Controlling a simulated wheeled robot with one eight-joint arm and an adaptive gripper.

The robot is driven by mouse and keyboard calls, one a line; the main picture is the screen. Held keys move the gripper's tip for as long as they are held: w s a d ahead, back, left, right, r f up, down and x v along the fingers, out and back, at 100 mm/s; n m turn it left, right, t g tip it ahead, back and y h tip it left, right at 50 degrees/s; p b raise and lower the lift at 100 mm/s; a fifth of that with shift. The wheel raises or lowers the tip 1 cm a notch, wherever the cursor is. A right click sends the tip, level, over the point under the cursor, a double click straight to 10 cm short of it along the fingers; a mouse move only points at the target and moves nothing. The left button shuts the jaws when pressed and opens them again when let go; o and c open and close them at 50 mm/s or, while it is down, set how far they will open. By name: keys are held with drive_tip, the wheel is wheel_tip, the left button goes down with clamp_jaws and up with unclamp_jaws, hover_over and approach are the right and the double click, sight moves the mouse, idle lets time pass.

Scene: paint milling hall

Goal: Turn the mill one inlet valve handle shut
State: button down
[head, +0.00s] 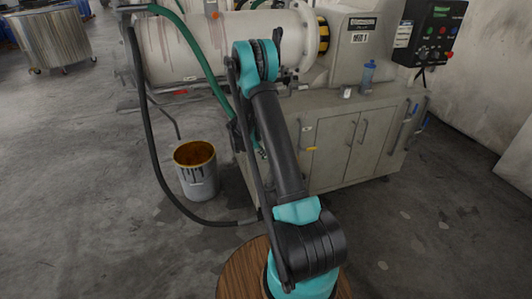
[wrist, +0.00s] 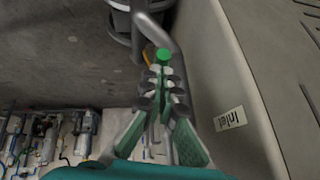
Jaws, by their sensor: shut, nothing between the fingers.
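In the wrist view, a green rounded end (wrist: 163,55), which looks like the inlet valve handle, shows just beyond my fingertips. A bent grey pipe (wrist: 157,30) passes behind it. My gripper (wrist: 163,78) is shut and empty, its fingertips very close to the green end. I cannot tell whether they touch it. The rest of the handle and the valve body are hidden by the fingers. An "Inlet" label (wrist: 231,119) appears upside down on the pale panel to the right. In the head view, my arm hides the valve and most of my gripper in front of the mill (head: 350,115).
An open paint bucket (head: 197,178) stands on the floor left of the mill cabinet. A green hose (head: 198,50) and a dark hose (head: 150,140) hang nearby. The floor at left is mostly clear.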

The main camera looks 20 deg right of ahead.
drive_tip(key=shift+a+f, duration=0.15)
drive_tip(key=shift+f, duration=0.2)
idle(0.4)
drive_tip(key=shift+r, duration=0.1)
